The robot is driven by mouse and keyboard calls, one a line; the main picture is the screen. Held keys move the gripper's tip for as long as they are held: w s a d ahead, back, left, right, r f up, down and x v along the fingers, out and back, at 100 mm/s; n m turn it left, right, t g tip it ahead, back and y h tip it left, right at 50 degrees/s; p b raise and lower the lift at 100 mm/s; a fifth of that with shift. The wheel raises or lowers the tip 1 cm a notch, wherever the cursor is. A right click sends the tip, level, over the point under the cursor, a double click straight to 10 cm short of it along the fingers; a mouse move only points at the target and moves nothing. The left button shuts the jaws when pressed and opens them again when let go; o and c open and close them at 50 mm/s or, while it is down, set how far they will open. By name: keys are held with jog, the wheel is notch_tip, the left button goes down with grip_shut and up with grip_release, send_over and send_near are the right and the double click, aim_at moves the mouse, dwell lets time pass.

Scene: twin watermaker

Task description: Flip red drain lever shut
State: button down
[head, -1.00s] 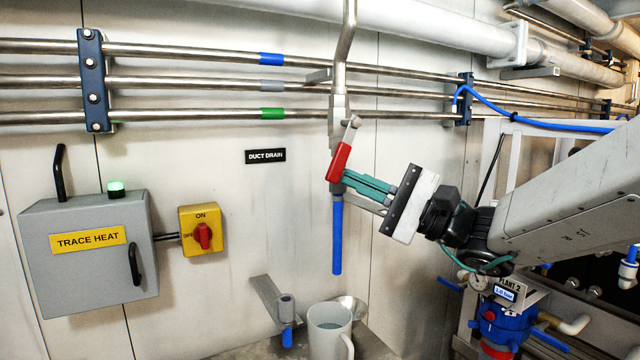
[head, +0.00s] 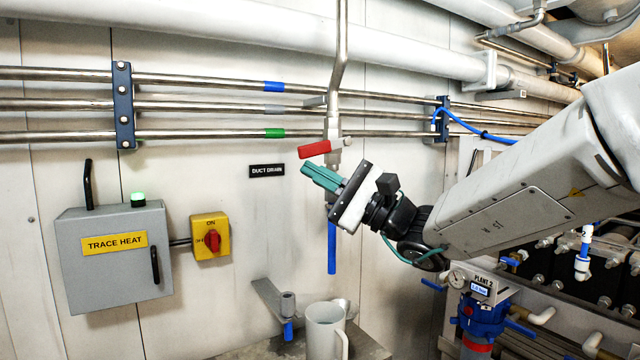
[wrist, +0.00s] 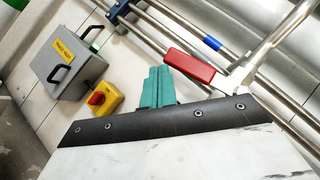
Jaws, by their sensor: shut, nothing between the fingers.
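The red drain lever (head: 315,149) sits on the valve of the vertical drain pipe. It points left and lies nearly level, across the pipe. It also shows in the wrist view (wrist: 189,66), just beyond and to the right of my fingertips. My gripper (head: 306,169) has teal fingers that are shut and empty. In the head view the fingertips are just below the lever's red grip. In the wrist view the closed fingers (wrist: 156,76) point towards the wall. I cannot tell whether they touch the lever.
A blue hose (head: 331,247) hangs below the valve over a grey jug (head: 322,330). Horizontal steel pipes (head: 200,107) run behind the valve. The grey trace heat box (head: 113,258) and yellow switch (head: 210,237) are at the left.

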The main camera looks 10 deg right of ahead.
jog(key=shift+s+a+r, duration=0.2)
jog(key=shift+a+r, duration=0.15)
jog(key=shift+r, duration=0.35)
jog(key=shift+a+r, duration=0.1)
jog(key=s+d+f, duration=0.3)
jog(key=s+f, duration=0.3)
jog(key=f, duration=0.5)
jog(key=shift+s, duration=0.2)
